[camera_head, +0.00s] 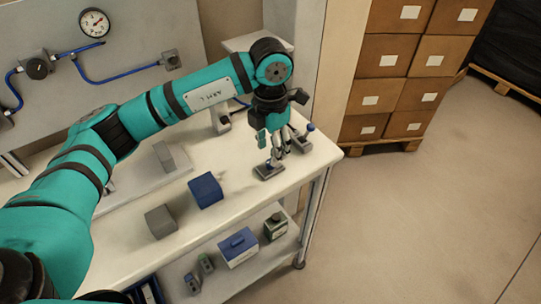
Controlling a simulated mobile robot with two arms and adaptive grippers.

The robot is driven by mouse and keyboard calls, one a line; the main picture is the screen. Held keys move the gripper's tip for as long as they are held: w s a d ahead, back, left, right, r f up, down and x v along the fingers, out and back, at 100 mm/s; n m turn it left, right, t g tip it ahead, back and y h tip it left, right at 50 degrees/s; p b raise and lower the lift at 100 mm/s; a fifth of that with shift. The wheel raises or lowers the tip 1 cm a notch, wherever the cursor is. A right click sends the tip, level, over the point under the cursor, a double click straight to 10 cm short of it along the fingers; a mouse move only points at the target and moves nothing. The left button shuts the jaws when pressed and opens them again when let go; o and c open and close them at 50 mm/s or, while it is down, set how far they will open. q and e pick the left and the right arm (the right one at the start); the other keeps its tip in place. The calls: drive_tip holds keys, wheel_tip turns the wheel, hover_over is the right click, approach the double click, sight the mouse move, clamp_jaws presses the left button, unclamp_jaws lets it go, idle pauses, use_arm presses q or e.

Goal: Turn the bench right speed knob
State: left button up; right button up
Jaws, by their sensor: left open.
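My left gripper (277,158) points down over the right end of the white bench (235,213). Its fingers are open, with the tips close above or around a small dark base plate (266,173). The fingers cover whatever stands on that plate, so I cannot tell a knob there or whether they touch it. Just right of the fingers is a small grey control (302,142) with a blue ball end (310,127). My right gripper is not in view.
A blue block (206,190) and a grey block (161,221) lie on the bench, left of the gripper. A grey wall panel with a gauge (94,22) is behind. Stacked cartons (383,55) stand beyond the bench; the floor at right is clear.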

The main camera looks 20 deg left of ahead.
use_arm(q)
wheel_tip(320, 180, up, 8)
drive_tip(key=shift+f, duration=0.15)
idle(0.5)
